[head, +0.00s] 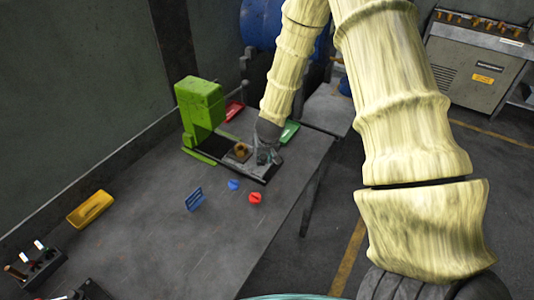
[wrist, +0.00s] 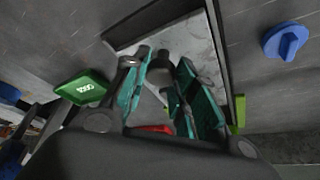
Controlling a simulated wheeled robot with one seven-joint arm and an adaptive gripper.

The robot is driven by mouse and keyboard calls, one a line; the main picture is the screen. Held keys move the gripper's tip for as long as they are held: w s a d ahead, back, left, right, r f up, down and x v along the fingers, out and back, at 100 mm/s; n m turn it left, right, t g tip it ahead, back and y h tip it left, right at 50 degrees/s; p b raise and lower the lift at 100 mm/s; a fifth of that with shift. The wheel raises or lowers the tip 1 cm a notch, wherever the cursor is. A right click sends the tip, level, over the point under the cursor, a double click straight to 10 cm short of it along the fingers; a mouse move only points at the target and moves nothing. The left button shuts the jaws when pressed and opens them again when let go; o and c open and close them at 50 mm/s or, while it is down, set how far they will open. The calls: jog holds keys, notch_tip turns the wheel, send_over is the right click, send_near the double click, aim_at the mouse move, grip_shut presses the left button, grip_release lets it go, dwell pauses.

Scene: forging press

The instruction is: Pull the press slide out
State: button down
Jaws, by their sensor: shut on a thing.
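The green press (head: 200,104) stands on the workbench near the wall. The press slide (head: 248,167), a grey plate between dark rails, extends from its base toward the right. A brownish round piece (head: 241,149) sits on the slide. My gripper (head: 267,155) is at the slide's outer end, shut on part of it; the fingers hide the gripped part. In the wrist view, the teal finger pads (wrist: 167,85) stand over the pale plate of the slide (wrist: 190,48), with a narrow gap showing between them.
A green tray (head: 289,132) and a red tray (head: 233,110) lie near the press. A blue knob (head: 233,185), a red knob (head: 255,198) and a blue rack (head: 194,199) are in front. A yellow tray (head: 90,209) is at left. The bench's front middle is clear.

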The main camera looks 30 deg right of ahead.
jog(key=shift+s+d, duration=0.25)
jog(key=shift+s, duration=0.15)
jog(key=shift+w, duration=0.1)
jog(key=shift+a, duration=0.1)
jog(key=c, duration=1.2)
grip_release()
jog(key=shift+o, duration=0.2)
jog(key=shift+r, duration=0.1)
jog(key=v, duration=1.1)
jog(key=shift+s+r, duration=0.25)
jog(key=shift+r, duration=0.1)
